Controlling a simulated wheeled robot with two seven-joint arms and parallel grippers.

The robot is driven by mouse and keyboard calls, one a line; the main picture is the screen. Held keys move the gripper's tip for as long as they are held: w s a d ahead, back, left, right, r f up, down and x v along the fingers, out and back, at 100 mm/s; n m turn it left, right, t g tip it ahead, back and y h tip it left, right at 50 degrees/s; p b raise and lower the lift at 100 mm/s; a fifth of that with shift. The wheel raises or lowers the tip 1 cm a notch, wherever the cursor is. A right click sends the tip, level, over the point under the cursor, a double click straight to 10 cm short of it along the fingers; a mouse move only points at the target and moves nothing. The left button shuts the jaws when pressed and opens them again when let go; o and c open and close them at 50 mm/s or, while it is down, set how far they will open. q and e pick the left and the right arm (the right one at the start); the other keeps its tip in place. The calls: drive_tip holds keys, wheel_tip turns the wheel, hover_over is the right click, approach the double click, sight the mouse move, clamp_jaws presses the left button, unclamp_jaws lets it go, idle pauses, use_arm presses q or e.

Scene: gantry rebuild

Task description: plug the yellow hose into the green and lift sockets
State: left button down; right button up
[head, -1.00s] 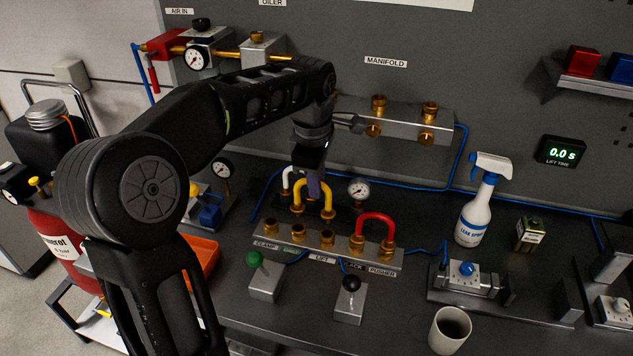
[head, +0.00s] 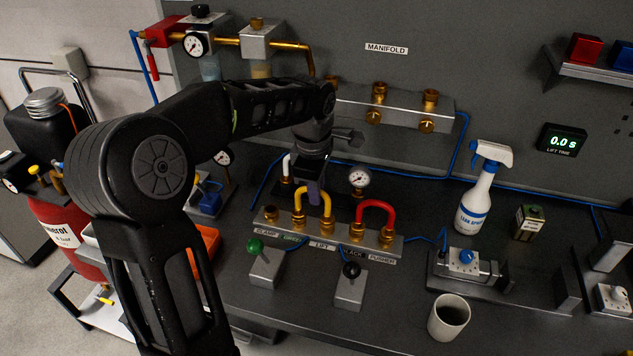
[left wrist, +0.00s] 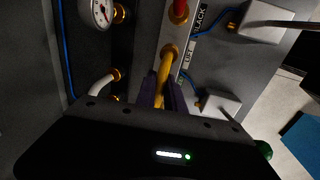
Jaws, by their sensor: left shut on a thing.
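The yellow hose (head: 325,200) is a short arch with brass ends. It stands over the socket strip (head: 398,250), its ends at the green and lift sockets. In the left wrist view one end of the yellow hose (left wrist: 164,72) meets the brass lift socket (left wrist: 170,51) beside the LIFT label; I cannot tell whether it is fully seated. The other end is hidden there by my gripper. My left gripper (head: 315,192) is shut on the top of the hose, also visible in the left wrist view (left wrist: 163,95). My right gripper is not in view.
A red hose (head: 376,204) arches over the sockets to the right. A white hose (head: 286,165) and a gauge (head: 359,178) stand behind the strip. Green-knobbed (head: 256,247) and black-knobbed (head: 351,270) levers stand in front. The manifold (head: 400,110) is above.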

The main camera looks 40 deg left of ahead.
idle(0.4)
use_arm(q)
drive_tip(key=c, duration=1.3)
unclamp_jaws()
drive_tip(key=shift+c, duration=0.2)
drive_tip(key=shift+r, duration=0.15)
wheel_tip(320, 180, up, 8)
drive_tip(key=s, duration=0.1)
drive_tip(key=shift+d+f+b, duration=0.2)
drive_tip(key=shift+b, duration=0.25)
